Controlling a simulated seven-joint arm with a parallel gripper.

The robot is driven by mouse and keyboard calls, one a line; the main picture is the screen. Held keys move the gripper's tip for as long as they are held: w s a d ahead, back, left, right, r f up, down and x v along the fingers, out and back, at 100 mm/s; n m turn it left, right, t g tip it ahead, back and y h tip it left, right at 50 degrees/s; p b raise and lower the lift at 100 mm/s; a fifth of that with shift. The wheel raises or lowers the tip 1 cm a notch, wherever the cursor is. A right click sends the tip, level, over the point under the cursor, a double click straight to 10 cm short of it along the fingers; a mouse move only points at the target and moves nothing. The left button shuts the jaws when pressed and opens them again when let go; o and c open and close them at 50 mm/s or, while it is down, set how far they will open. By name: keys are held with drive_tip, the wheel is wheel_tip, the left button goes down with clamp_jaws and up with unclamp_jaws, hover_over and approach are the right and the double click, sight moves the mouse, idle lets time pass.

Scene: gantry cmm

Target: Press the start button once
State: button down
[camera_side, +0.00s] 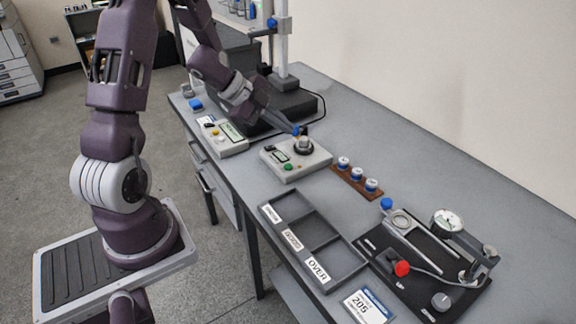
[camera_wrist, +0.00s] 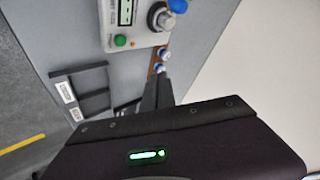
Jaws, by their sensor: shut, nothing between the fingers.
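A light grey instrument box (camera_side: 316,160) stands on the bench with a green round button (camera_side: 288,166), a small display and a round dark-ringed stage on top. In the wrist view the green button (camera_wrist: 120,40) shows on the box's corner (camera_wrist: 146,40), near the silver stage. My gripper (camera_side: 291,128) is shut and empty, pointing down toward the back of this box. In the wrist view my closed fingers (camera_wrist: 160,88) point up toward the box, below and right of the button. They look apart from the button. A second box (camera_side: 235,146) with a green display and small coloured buttons stands left of it.
A three-compartment tray (camera_side: 335,273) with labels lies in front. A brown rack (camera_side: 347,182) holds three blue-white parts. A dial gauge (camera_side: 446,222) fixture with a red knob (camera_side: 402,268) stands at right. A blue-topped part (camera_wrist: 178,5) is beside the stage.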

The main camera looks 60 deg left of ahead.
sight(288, 167)
drive_tip(key=shift+f, duration=0.1)
drive_tip(key=shift+f, duration=4.3)
drive_tip(key=shift+f, duration=0.1)
drive_tip(key=shift+f, duration=0.3)
